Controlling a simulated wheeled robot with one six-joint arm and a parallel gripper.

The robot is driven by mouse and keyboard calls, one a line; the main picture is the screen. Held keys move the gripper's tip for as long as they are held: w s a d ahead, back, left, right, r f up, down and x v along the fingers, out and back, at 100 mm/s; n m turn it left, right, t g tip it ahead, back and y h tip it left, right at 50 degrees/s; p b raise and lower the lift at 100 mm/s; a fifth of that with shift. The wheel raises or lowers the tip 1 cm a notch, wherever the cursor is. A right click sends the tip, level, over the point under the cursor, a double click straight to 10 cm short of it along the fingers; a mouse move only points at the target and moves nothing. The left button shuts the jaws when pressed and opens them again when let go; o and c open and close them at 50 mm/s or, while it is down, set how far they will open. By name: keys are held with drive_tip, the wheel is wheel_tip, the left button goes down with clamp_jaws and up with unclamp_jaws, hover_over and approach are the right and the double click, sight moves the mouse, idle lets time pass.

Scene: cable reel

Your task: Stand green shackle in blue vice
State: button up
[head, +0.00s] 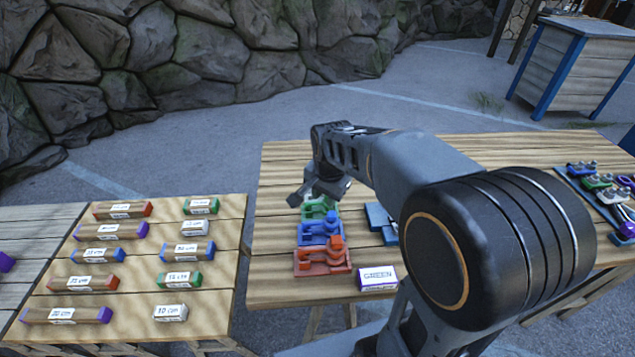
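A green shackle-like piece (318,209) is at the back of a short row on the middle table, behind a blue piece (319,231) and a red one (322,259). My gripper (312,194) is low over the green piece; its fingers are too small and dark to tell whether they hold anything. A flat blue block (379,219), possibly the blue vice, lies to the right of the row, partly hidden by my arm. A small box (377,279) reading GREEN stands in front of it.
On the left table (227,289) lie several blocks with coloured ends and length labels. A dark rack (588,193) with several metal and coloured parts is at the far right. My arm hides much of the middle table (276,177); its back left is bare.

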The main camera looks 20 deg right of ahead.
drive_tip(key=w+f+m, duration=0.2)
drive_tip(key=w+m, duration=0.1)
drive_tip(key=w+f+m+g+p, duration=0.1)
drive_tip(key=w+f+m, duration=0.2)
drive_tip(key=w, duration=0.1)
drive_tip(key=w+f+m+g, duration=0.1)
drive_tip(key=w+f+m, duration=0.2)
drive_tip(key=m, duration=0.1)
drive_tip(key=shift+w+d+f+p, duration=0.1)
drive_tip(key=shift+w+d+p, duration=0.25)
drive_tip(key=shift+w+f, duration=0.2)
drive_tip(key=shift+f, duration=0.25)
drive_tip(key=shift+f+b, duration=1.75)
drive_tip(key=shift+f, duration=0.6)
drive_tip(key=shift+c, duration=0.2)
clamp_jaws()
drive_tip(key=shift+r, duration=0.1)
drive_tip(key=shift+r+p, duration=1.75)
drive_tip(key=shift+r, duration=0.7)
